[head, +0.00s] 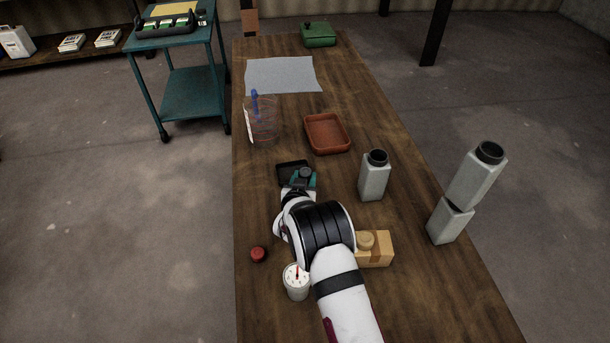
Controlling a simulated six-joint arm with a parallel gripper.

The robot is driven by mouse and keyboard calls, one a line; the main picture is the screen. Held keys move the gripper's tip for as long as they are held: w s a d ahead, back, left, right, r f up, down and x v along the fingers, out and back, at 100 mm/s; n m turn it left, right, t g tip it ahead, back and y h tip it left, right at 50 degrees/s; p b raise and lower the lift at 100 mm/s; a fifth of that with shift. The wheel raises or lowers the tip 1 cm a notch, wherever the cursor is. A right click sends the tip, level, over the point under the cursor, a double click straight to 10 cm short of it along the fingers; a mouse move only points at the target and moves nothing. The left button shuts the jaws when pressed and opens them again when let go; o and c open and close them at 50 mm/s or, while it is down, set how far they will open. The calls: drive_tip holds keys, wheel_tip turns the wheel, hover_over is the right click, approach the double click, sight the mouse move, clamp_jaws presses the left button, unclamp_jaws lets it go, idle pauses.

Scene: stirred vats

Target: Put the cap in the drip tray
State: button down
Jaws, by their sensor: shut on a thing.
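My gripper (302,183) is over the middle of the table, partly hidden by my own wrist. It is shut on a small dark grey round piece (305,173), which looks like the cap. The reddish-brown rectangular tray (327,148), which I take as the drip tray, lies beyond and to the right of my gripper. It looks empty and is apart from the cap.
A clear beaker with a blue rod (261,125) stands left of the tray. Grey bottles (374,180) (475,180) (448,222) stand right, two stacked and offset.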

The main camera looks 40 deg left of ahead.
wheel_tip(320, 180, up, 9)
drive_tip(key=w+d+r, duration=0.1)
drive_tip(key=d+r, duration=0.1)
drive_tip(key=d, duration=0.6)
drive_tip(key=s+a+f, duration=0.1)
drive_tip(key=a+f, duration=0.1)
drive_tip(key=a, duration=0.1)
drive_tip(key=s+a+f, duration=0.1)
drive_tip(key=a+f, duration=0.1)
drive_tip(key=a, duration=0.1)
drive_tip(key=s+a+f, duration=0.1)
drive_tip(key=a+f, duration=0.1)
drive_tip(key=a, duration=0.1)
drive_tip(key=shift+a+f, duration=0.2)
drive_tip(key=shift+a, duration=0.1)
drive_tip(key=shift+s+a+f, duration=0.1)
drive_tip(key=shift+a+f, duration=0.05)
drive_tip(key=shift+f, duration=0.95)
drive_tip(key=shift+a+f, duration=0.15)
drive_tip(key=shift+f, duration=0.9)
drive_tip(key=shift+f, duration=0.2)
drive_tip(key=shift+c, duration=2.1)
unclamp_jaws()
